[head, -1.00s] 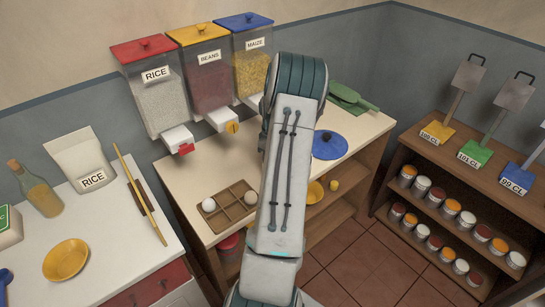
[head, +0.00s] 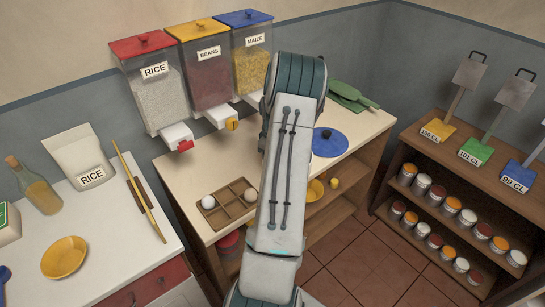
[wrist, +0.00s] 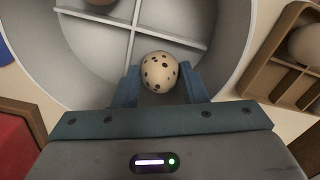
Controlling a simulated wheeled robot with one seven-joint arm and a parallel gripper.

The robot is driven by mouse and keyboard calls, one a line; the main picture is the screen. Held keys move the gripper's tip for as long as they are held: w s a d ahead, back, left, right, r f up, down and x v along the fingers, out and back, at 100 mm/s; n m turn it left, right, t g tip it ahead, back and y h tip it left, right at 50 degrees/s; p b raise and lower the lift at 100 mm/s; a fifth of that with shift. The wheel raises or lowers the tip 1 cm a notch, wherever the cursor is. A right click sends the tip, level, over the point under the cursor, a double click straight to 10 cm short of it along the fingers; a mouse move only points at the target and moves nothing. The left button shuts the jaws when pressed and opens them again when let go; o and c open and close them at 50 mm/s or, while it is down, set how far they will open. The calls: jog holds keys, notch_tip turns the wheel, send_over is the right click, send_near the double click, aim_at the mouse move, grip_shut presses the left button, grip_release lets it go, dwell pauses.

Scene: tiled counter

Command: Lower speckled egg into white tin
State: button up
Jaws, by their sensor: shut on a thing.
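The speckled egg (wrist: 159,72), cream with dark spots, is between the two blue fingers of my gripper (wrist: 160,78), which is shut on it. In the wrist view the egg shows over the inside of the round white tin (wrist: 40,48), just right of a divider bar. White crossed dividers (wrist: 165,37) split the tin into compartments. I cannot tell how high the egg is above the tin's floor. In the head view my arm hides the tin, egg and gripper.
A brown wooden tray (wrist: 262,62) with a pale egg (wrist: 307,45) lies right of the tin in the wrist view. In the head view, the tray (head: 236,208) holds two eggs. A blue lid (head: 330,142) lies right of my arm. Grain dispensers (head: 208,75) stand behind.

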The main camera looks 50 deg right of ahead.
jog(key=o, duration=0.7)
notch_tip(320, 180, up, 14)
jog(key=shift+f+b, duration=0.1)
jog(key=shift+b, duration=0.65)
